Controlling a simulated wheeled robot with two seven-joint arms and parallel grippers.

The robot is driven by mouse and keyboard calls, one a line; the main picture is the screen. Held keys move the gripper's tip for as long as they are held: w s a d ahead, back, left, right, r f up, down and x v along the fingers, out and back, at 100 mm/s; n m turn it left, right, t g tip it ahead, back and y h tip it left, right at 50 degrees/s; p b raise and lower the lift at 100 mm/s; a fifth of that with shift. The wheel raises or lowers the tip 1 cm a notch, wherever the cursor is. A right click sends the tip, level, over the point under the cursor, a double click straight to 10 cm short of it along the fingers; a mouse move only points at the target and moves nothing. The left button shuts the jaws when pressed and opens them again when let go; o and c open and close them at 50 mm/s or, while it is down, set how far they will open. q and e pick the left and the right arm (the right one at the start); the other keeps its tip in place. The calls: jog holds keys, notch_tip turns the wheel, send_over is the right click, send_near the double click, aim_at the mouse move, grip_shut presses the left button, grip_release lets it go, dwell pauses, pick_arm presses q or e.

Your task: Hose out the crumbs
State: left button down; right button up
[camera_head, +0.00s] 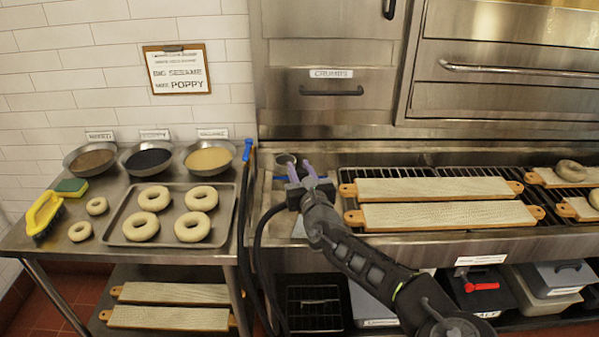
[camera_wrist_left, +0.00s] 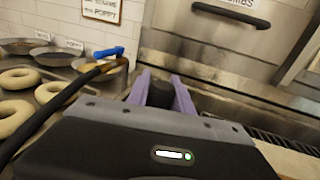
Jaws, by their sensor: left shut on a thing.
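The steel drawer labelled CRUMBS (camera_head: 330,106) is closed on the back unit, and its handle (camera_wrist_left: 232,15) shows in the left wrist view. A black hose (camera_head: 242,200) with a blue nozzle (camera_head: 247,150) stands between the side table and the trough. The nozzle also shows in the left wrist view (camera_wrist_left: 108,52), left of my fingers and apart from them. My left gripper (camera_head: 301,172), with purple fingers, is over the trough's left end, shut on a dark cylindrical object (camera_wrist_left: 160,94). I cannot tell what this object is. My right gripper is out of view. No crumbs can be made out.
Left, a steel table holds a bagel tray (camera_head: 217,240), bowls of toppings (camera_head: 208,157) and a yellow brush (camera_head: 43,213). Right, boards (camera_head: 440,215) lie on a rack. Bins (camera_head: 480,290) sit below.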

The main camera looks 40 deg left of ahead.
pick_arm(q)
jog(key=shift+w+d+b+x, duration=0.55)
jog(key=shift+w+x, duration=0.15)
jog(key=shift+x, duration=3.4)
jog(key=shift+s+a+p+v, duration=0.2)
jog(key=shift+s+v, duration=0.05)
jog(key=shift+v, duration=1.3)
jog(key=shift+s+a+p+v, duration=0.25)
jog(key=shift+v, duration=1.3)
jog(key=shift+s+a+p+v, duration=0.2)
jog(key=shift+s+v, duration=0.05)
jog(key=shift+v, duration=1.25)
jog(key=shift+s, duration=0.15)
